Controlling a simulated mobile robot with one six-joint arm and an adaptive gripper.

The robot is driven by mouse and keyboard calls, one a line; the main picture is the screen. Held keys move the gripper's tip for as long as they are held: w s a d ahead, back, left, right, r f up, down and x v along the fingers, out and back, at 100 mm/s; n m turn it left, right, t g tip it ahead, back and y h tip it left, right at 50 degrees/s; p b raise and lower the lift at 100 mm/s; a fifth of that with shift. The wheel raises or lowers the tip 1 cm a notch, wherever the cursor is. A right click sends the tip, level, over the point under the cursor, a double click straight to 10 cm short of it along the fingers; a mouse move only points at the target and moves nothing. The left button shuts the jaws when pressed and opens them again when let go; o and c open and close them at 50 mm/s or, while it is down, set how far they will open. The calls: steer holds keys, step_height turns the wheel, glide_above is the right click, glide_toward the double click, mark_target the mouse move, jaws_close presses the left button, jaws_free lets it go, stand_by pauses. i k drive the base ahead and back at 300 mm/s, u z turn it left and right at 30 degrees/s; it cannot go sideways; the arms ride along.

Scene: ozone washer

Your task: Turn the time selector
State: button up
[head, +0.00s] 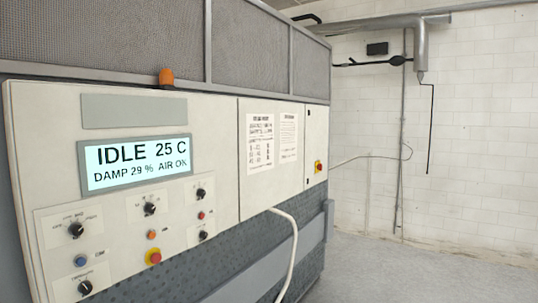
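The washer's control panel (215,215) fills the left side of the head view. Black rotary knobs sit on its lower half: a left knob (76,229), a middle knob (150,208), an upper right knob (200,193), a lower right knob (203,235) and a lower left knob (85,287). Their labels are too small to read, so I cannot tell which is the time selector. The display (137,163) reads "IDLE 25 C, DAMP 29 %, AIR OK". My gripper is not in view.
A white hose (292,250) hangs from the panel. Another red button (318,166) is farther right. The floor (400,275) at right looks clear.

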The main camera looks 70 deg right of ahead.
mark_target(149, 207)
steer(key=u, duration=0.1)
steer(key=k, duration=1.1)
steer(key=z, duration=2.1)
steer(key=i, duration=1)
steer(key=z, duration=0.05)
